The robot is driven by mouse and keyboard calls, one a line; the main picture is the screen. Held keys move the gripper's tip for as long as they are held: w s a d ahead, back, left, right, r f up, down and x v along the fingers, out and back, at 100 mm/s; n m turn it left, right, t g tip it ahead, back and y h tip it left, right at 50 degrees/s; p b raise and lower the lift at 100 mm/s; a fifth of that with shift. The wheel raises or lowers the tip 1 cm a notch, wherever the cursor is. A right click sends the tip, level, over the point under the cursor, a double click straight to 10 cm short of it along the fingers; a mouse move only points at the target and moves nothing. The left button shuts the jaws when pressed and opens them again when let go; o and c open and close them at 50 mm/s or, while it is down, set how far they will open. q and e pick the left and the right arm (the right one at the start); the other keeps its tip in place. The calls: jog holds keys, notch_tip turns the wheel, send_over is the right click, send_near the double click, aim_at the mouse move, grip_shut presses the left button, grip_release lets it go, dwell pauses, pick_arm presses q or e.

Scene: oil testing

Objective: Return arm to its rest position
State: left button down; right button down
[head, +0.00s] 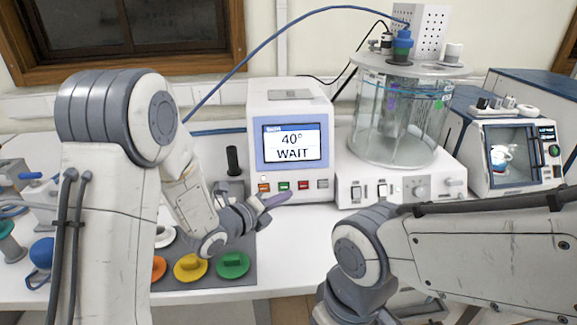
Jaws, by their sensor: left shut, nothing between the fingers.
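My left arm comes in from the left and bends down over the bench. Its gripper (284,199) is shut and empty, pointing right, in front of the white display unit (256,128) whose screen reads "40° WAIT". It appears close to the unit's row of coloured buttons (293,186); I cannot tell whether it touches anything. My right arm lies across the lower right, its lower end running out at the bottom edge, and its gripper is out of view.
A grey mat (240,277) with orange, yellow and green knobs lies below the left gripper. A glass bath (401,125) stands on a white control base (398,185) behind my right arm. A windowed instrument (514,155) stands at right. Bare bench (303,245) shows between the arms.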

pick_arm(q)
jog(key=s+r+n+g+y+p, duration=0.2)
jog(key=s+n+g+y, duration=0.6)
jog(key=s+n, duration=1.5)
jog(key=s+g, duration=0.4)
jog(key=s, duration=0.6)
jog(key=shift+s, duration=0.15)
